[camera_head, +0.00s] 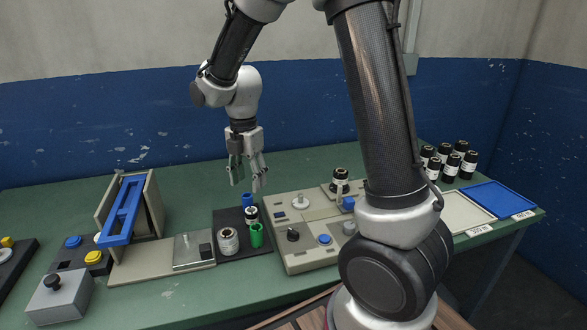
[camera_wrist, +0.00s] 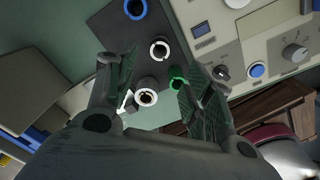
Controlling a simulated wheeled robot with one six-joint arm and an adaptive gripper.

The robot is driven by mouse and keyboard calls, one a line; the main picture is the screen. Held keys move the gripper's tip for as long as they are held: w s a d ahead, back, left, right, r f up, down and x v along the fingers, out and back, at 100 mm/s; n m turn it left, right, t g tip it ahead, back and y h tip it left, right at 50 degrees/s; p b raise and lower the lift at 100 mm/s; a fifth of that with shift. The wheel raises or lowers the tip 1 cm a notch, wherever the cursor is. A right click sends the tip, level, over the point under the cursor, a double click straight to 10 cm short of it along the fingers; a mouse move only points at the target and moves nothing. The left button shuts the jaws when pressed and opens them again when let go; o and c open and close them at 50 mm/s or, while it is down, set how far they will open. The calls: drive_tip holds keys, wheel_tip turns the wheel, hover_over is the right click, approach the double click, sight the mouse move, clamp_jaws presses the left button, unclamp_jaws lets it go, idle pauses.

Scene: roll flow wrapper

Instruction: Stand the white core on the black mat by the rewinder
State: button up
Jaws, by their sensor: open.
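The black mat (camera_head: 224,217) lies left of the beige machine, and it also shows in the wrist view (camera_wrist: 110,28). On it stand a blue core (camera_head: 247,199), a green core (camera_head: 257,237) and two white-and-dark ring-topped pieces, one behind (camera_head: 251,215) and one in front (camera_head: 228,241). In the wrist view these two show as white rings, one farther (camera_wrist: 159,50) and one nearer (camera_wrist: 146,97). I cannot tell surely which is the white core. My gripper (camera_head: 248,182) is open and empty, pointing down above the mat, apart from everything.
The beige machine (camera_head: 297,247) with knobs and a spindle stands right of the mat. A blue-framed device (camera_head: 122,212) and a plate stand left. Several black labelled rolls (camera_head: 450,165), a blue tray (camera_head: 515,204) and a pale tray (camera_head: 490,218) are at the right.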

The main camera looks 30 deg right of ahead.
drive_tip(key=s+d+r+m+t, duration=0.1)
drive_tip(key=s+d+r+m, duration=0.3)
drive_tip(key=s+m, duration=0.3)
drive_tip(key=s+d+r+m+t, duration=0.1)
drive_tip(key=s+d+r+m, duration=0.4)
drive_tip(key=s+m, duration=0.3)
drive_tip(key=s+d+r+m+t, duration=0.2)
drive_tip(key=s+d+r+m, duration=0.2)
drive_tip(key=s+m, duration=0.3)
drive_tip(key=r+m, duration=0.1)
drive_tip(key=m, duration=0.1)
drive_tip(key=shift+s+d+r+m, duration=0.25)
drive_tip(key=shift+s+d+m, duration=0.05)
drive_tip(key=shift+s, duration=0.1)
